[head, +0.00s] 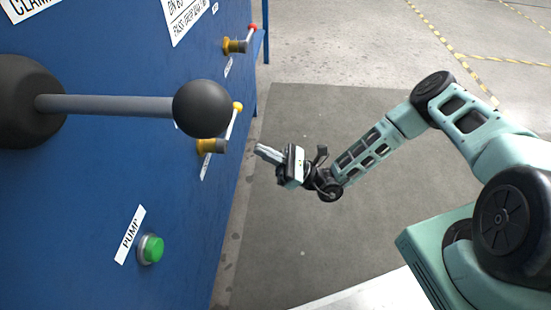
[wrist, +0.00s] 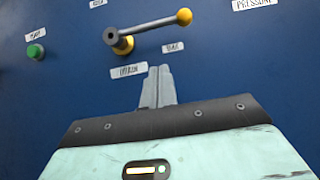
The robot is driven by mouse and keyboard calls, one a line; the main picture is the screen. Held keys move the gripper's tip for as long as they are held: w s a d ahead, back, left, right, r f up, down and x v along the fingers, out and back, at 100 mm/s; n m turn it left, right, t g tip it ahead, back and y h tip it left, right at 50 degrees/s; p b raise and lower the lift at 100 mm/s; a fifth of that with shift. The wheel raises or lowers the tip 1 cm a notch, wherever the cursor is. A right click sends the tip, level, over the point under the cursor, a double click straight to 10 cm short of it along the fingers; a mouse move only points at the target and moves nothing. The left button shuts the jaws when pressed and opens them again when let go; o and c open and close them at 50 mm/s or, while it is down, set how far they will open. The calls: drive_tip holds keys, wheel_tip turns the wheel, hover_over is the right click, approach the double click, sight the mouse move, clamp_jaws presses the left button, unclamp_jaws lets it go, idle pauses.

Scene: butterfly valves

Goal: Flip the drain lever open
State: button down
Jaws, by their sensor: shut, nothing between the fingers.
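The drain lever is a grey handle (wrist: 152,25) with a yellow knob (wrist: 184,16) on a brass-coloured valve body (wrist: 123,46). In the wrist view it reaches right and slightly up from its pivot, above a label (wrist: 128,71) that seems to read DRAIN. In the head view the yellow knob (head: 238,106) and brass body (head: 211,146) show on the blue panel, beyond a large black ball. My gripper (head: 258,148) is shut and empty, to the right of the valve and apart from it. In the wrist view its closed fingertips (wrist: 158,72) appear below the handle.
The blue panel (head: 190,195) carries a green pump button (head: 151,248), a red-knobbed lever (head: 252,28) farther off, and a large grey lever (head: 110,105) with a black ball (head: 202,108) sticking out in front. The floor mat (head: 300,250) beside the panel is clear.

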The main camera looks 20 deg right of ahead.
sight(231, 126)
drive_tip(key=w+a+r+b, duration=0.1)
drive_tip(key=a+r+b, duration=0.1)
drive_tip(key=a+r, duration=0.2)
drive_tip(key=shift+w+r+b, duration=0.3)
drive_tip(key=shift+r+b, duration=0.05)
drive_tip(key=shift+r, duration=0.8)
drive_tip(key=shift+r, duration=0.1)
drive_tip(key=shift+w+r+n+g+p, duration=0.1)
drive_tip(key=shift+r+n+g+p, duration=0.1)
drive_tip(key=shift+n+g+p, duration=0.3)
